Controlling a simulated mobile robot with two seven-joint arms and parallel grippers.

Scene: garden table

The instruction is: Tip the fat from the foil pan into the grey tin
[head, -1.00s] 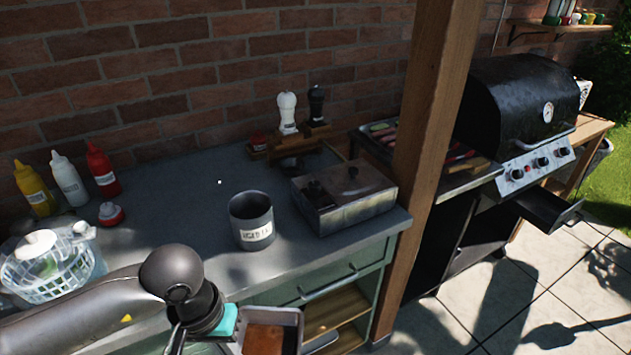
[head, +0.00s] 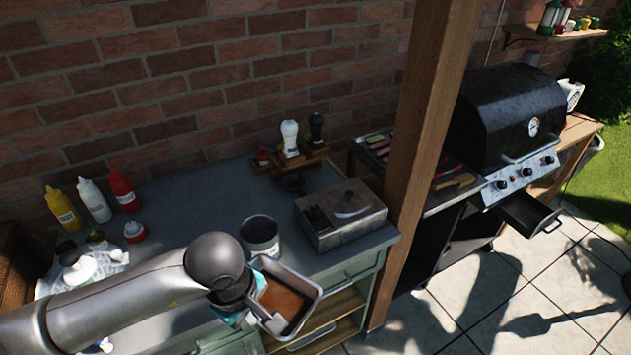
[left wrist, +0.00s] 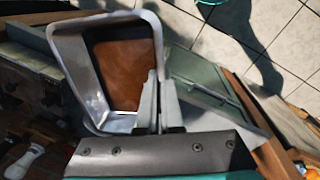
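The foil pan (head: 312,307) is a shallow silver tray with brown fat (head: 284,299) in it. In the head view it is in front of the counter's front edge, just below the grey tin. My left gripper (left wrist: 155,105) is shut on the pan's rim; in the head view its fingers are partly hidden. The left wrist view shows the pan (left wrist: 70,75) large, with the fat inside. The grey tin (head: 262,246) stands upright on the counter, its lower part hidden behind my arm and the pan. My right gripper is not in view.
A metal box (head: 345,228) stands right of the tin, with a shaker rack (head: 300,162) behind. A wooden post (head: 420,150) and a grill (head: 510,115) are at the right.

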